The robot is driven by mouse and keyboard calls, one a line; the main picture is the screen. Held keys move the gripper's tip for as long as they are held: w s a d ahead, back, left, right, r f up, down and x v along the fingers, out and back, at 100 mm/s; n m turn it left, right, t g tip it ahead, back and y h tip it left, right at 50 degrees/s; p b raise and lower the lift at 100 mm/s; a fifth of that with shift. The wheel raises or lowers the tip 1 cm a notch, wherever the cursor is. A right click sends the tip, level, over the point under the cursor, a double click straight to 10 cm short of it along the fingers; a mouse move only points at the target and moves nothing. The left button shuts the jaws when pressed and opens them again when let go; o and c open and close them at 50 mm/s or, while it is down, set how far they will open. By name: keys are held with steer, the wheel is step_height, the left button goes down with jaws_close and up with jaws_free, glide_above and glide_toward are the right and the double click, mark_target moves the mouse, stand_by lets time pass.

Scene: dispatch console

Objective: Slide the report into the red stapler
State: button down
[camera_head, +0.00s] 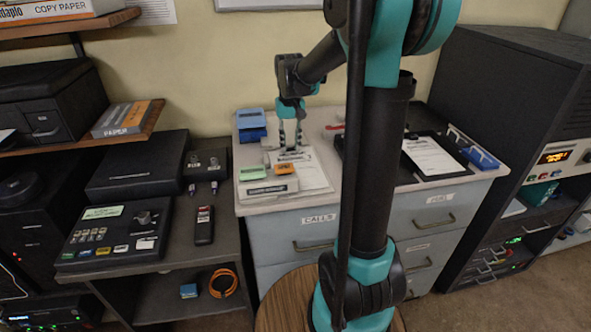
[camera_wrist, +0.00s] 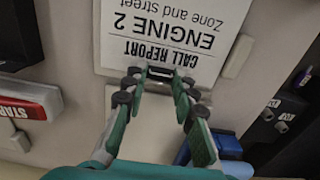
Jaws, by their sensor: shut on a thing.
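The call report (camera_wrist: 170,45) is a white sheet headed "CALL REPORT ENGINE 2", upside down in the wrist view. It shows as a pale sheet (camera_head: 314,176) on the cabinet top in the head view. My gripper (camera_wrist: 160,72) is shut on the report's near edge in the wrist view; its tips (camera_head: 290,147) point down at the sheet in the head view. The red stapler (camera_wrist: 24,108) lies to the left in the wrist view, apart from the report. It is a small red shape (camera_head: 334,127) behind and right of my gripper in the head view.
A blue box (camera_head: 251,121) stands at the back left. A black tray (camera_head: 408,177) with a paper lies right. Bare cabinet top separates report and stapler.

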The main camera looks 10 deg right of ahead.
mark_target(312, 149)
steer(key=shift+d, duration=3.8)
step_height(312, 149, up, 8)
steer(key=shift+f, duration=0.25)
